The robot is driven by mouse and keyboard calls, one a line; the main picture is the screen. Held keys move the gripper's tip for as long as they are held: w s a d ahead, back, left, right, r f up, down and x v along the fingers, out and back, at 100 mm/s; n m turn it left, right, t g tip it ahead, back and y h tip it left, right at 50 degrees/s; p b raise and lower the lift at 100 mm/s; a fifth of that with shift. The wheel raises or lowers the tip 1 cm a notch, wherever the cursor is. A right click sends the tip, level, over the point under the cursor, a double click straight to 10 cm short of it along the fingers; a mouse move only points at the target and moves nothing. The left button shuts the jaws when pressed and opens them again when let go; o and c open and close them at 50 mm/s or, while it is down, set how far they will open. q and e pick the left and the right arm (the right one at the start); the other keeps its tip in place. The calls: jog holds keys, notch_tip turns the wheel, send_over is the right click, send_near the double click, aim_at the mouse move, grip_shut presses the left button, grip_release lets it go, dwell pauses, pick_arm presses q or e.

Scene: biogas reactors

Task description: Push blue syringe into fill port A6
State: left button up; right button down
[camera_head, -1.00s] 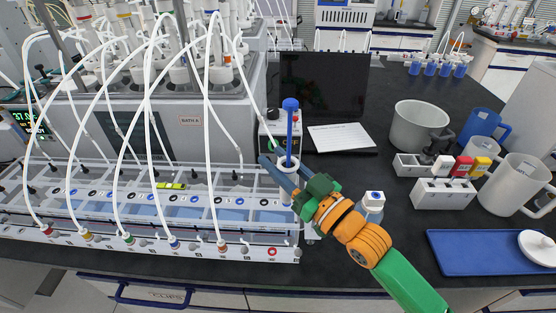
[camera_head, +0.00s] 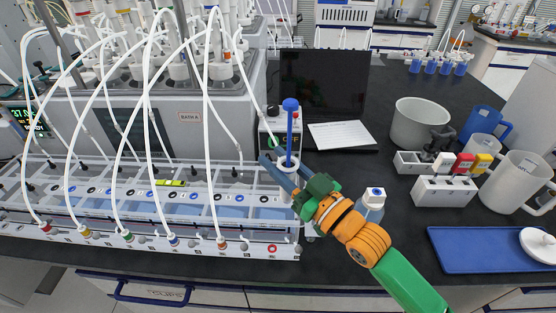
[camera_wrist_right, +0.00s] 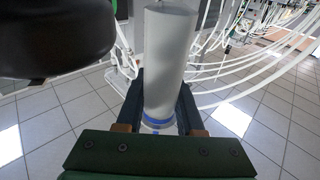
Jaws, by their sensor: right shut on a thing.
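The blue syringe (camera_head: 290,128) stands upright, with its blue plunger and round knob on top. My right gripper (camera_head: 281,172) is shut on it at the right end of the long white rack (camera_head: 150,240). In the right wrist view, the pale barrel (camera_wrist_right: 170,65) stands between the fingers, with a blue ring (camera_wrist_right: 160,122) low on it. The syringe's lower end is hidden by the gripper in the head view. Ports with coloured rings line the rack. Their labels are too small to read, so I cannot tell which is A6. My left gripper is not in view.
White tubes (camera_head: 150,90) arch over the rack from the reactors behind. A small instrument box (camera_head: 270,135) and a laptop (camera_head: 325,85) stand behind the syringe. A small blue-marked bottle (camera_head: 373,196) is beside my arm. A blue tray (camera_head: 470,262) lies at right.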

aim_at(294, 176)
jog(key=shift+c, duration=2.3)
grip_release()
jog(key=b+v, duration=0.2)
jog(key=v, duration=0.5)
jog(key=shift+f, duration=0.1)
jog(key=shift+d, duration=0.1)
